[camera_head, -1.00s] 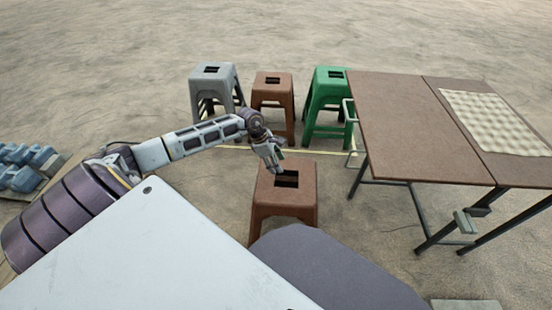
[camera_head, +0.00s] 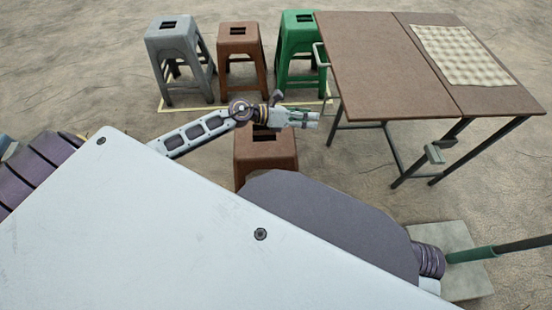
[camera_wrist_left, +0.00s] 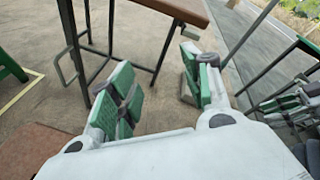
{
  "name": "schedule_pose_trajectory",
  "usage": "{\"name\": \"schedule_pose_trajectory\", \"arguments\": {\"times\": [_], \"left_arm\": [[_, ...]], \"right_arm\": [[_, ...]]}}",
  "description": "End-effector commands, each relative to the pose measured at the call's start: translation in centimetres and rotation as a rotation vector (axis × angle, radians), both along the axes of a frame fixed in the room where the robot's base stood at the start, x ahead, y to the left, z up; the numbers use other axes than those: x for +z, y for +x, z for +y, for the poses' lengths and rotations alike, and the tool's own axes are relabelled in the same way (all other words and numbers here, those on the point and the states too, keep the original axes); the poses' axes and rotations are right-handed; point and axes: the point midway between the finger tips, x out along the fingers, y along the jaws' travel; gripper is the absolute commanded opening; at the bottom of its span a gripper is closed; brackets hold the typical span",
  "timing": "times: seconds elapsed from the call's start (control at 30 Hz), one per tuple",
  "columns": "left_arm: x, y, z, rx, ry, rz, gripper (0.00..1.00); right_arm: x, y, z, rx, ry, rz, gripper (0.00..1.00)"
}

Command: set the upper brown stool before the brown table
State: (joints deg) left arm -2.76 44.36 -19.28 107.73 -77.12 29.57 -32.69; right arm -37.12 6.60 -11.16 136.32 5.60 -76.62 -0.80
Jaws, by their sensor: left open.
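Two brown stools show in the head view. The upper one (camera_head: 239,48) stands upright between a grey and a green stool. The nearer one (camera_head: 262,152) stands upright below it, partly hidden by my arm and base. The brown table (camera_head: 365,70) stands to the right; its edge and legs show in the left wrist view (camera_wrist_left: 182,8). My left gripper (camera_head: 314,119) points right, over the near stool's right side and short of the table. In the wrist view its green-padded fingers (camera_wrist_left: 160,98) are spread with nothing between them. My right gripper is not recognisable.
The grey stool (camera_head: 178,58) and green stool (camera_head: 300,50) flank the upper brown stool inside a pale line. A checked cloth (camera_head: 462,55) lies on the table. A green-and-dark rod (camera_head: 480,254) crosses a pale slab (camera_head: 465,285). Bare ground lies between the near stool and table.

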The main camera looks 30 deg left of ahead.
Motion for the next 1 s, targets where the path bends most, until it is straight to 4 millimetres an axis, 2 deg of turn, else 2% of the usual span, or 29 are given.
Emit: {"name": "schedule_pose_trajectory", "arguments": {"times": [0.1,0.2,0.33,0.5,0.77,1.0], "left_arm": [[1.9,0.3,-1.2,0.111,-0.182,0.037,0.49],[3.3,0.6,-1.4,0.209,-0.327,0.077,0.49],[4.5,1.0,-1.0,0.341,-0.513,0.145,0.49],[5.0,1.1,0.3,0.522,-0.742,0.253,0.49],[3.3,0.1,3.0,0.815,-1.06,0.459,0.49],[-0.4,-2.5,4.9,1.099,-1.306,0.69,0.49]], "right_arm": [[0.0,0.0,0.0,0.0,0.0,0.0,0.4],[0.0,0.0,0.0,0.0,0.0,0.0,0.4],[0.0,0.0,0.0,0.0,0.0,0.001,0.4],[0.0,0.0,0.0,0.0,0.0,0.001,0.4],[0.0,0.0,0.0,0.0,0.0,0.001,0.4],[0.0,0.0,0.0,0.0,0.0,0.001,0.4]]}}
